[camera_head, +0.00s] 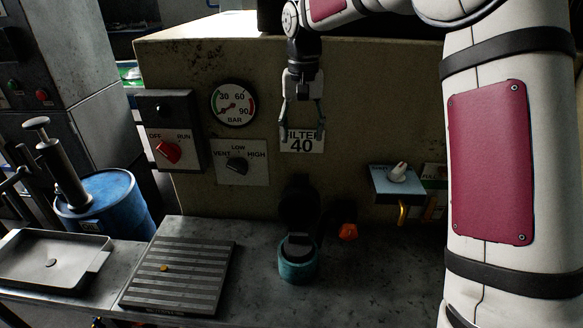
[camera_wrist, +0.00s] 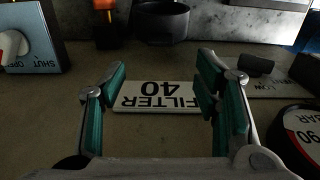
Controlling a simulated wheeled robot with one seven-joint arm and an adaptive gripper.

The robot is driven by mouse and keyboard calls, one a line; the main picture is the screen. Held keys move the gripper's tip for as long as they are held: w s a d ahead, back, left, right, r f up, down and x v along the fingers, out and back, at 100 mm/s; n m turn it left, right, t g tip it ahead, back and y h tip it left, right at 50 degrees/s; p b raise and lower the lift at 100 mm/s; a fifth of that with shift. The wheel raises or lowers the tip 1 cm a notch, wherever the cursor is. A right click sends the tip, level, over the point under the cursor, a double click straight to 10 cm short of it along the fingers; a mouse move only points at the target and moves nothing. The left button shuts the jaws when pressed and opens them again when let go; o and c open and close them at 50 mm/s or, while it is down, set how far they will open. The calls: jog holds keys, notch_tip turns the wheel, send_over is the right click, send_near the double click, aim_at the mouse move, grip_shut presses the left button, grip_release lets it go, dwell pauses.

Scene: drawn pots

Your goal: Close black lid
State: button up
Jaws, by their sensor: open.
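The black lid (camera_head: 299,207) stands raised, roughly upright, behind a small teal pot (camera_head: 298,270) on the metal bench. A dark block shows at the pot's top. In the wrist view, a dark round shape (camera_wrist: 160,20) at the top looks like the lid; the pot's teal body cannot be made out there. My gripper (camera_head: 302,118) hangs well above the lid, in front of the "FILTER 40" label. It is open and empty, with its teal-padded fingers (camera_wrist: 163,80) spread on both sides of that label in the wrist view.
A ribbed plate (camera_head: 190,255) and a grey tray (camera_head: 25,285) lie to the left. The panel carries a gauge (camera_head: 234,103), a red switch (camera_head: 168,152), a black selector (camera_head: 237,165) and a white-handled valve (camera_head: 398,173).

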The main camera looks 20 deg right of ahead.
aim_at(301, 175)
jog(key=shift+w+d+f, duration=0.1)
jog(key=shift+w+f, duration=0.25)
jog(key=shift+f, duration=0.1)
notch_tip(301, 175, down, 13)
jog(key=shift+f+p, duration=0.15)
jog(key=shift+p, duration=0.95)
grip_shut()
